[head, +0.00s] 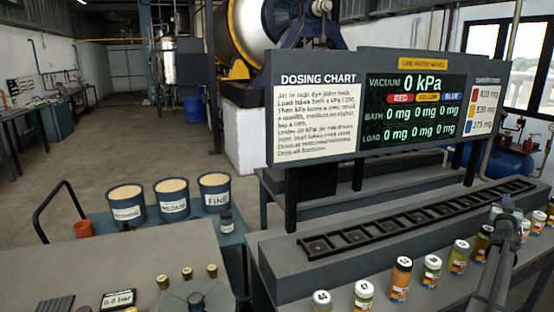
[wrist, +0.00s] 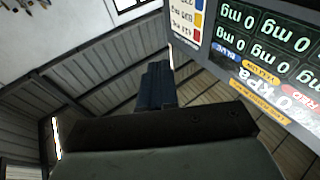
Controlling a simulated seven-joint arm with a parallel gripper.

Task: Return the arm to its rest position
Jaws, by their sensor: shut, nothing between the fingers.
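My gripper (wrist: 157,82) shows in the wrist view as two dark fingers pressed together, with nothing between them. Beyond the fingers are the ribbed ceiling and part of the display board, which appears turned over. In the head view my arm rises at the right, over the row of jars, and what looks like my gripper (head: 507,206) is at its upper end. It is too small there to make out the fingers.
Several capped jars (head: 400,280) stand along the bench front, close to my arm. Behind them is a long black slotted rack (head: 420,218). The dosing chart board (head: 316,110) stands above it. Three tubs (head: 170,198) stand at left; open floor (head: 90,140) lies beyond.

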